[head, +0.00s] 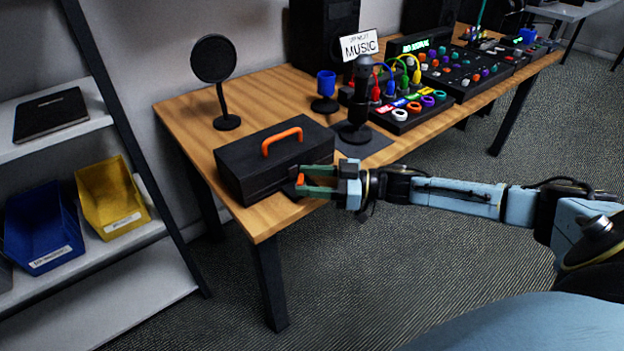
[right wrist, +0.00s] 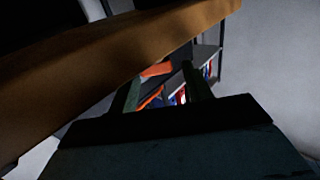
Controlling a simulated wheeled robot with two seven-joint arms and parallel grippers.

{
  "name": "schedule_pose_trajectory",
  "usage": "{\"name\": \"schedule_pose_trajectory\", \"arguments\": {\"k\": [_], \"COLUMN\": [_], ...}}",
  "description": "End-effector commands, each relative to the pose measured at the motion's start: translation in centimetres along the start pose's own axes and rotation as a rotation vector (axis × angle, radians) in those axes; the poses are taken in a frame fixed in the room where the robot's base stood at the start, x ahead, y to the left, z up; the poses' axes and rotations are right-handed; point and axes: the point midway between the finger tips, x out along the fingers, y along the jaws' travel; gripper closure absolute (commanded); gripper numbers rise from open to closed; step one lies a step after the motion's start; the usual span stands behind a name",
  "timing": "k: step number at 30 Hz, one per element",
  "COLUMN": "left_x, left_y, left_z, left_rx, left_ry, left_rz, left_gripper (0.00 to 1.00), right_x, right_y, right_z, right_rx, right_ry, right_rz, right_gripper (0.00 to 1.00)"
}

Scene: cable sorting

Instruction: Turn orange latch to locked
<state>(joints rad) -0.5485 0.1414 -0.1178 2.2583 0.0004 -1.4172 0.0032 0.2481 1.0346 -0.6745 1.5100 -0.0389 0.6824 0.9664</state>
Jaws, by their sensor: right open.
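A black toolbox (head: 265,160) with an orange handle (head: 282,141) stands at the table's near left corner. The small orange latch (head: 300,180) shows on its front right, partly hidden by my right gripper (head: 305,179). That gripper reaches in from the right with its two green fingers apart, one above and one below the latch. In the right wrist view, orange pieces (right wrist: 157,69) show between the open fingers (right wrist: 163,92). I cannot tell whether the fingers touch the latch. My left gripper is not in view.
A shelf with blue (head: 42,230) and yellow bins (head: 110,195) stands left.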

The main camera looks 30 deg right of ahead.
Motion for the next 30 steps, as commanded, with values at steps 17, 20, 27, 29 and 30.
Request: {"name": "schedule_pose_trajectory", "arguments": {"k": [17,20,27,29,30], "left_x": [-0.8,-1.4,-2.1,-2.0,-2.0], "left_y": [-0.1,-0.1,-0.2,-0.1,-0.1], "left_z": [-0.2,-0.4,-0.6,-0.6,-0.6], "left_rx": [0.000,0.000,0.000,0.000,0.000], "left_ry": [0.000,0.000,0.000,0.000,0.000], "left_rz": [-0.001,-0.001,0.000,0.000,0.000], "left_gripper": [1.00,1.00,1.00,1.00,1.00], "right_x": [-0.1,-0.1,0.1,0.2,0.2], "right_y": [0.3,0.1,-0.6,-0.7,-0.8], "right_z": [-0.3,-0.3,-0.1,0.0,0.0], "right_rx": [0.001,0.003,0.006,0.006,0.005], "right_ry": [0.000,-0.001,0.002,0.004,0.004], "right_rz": [0.088,0.149,0.330,0.376,0.407], "right_gripper": [0.42,0.42,0.42,0.42,0.42]}}
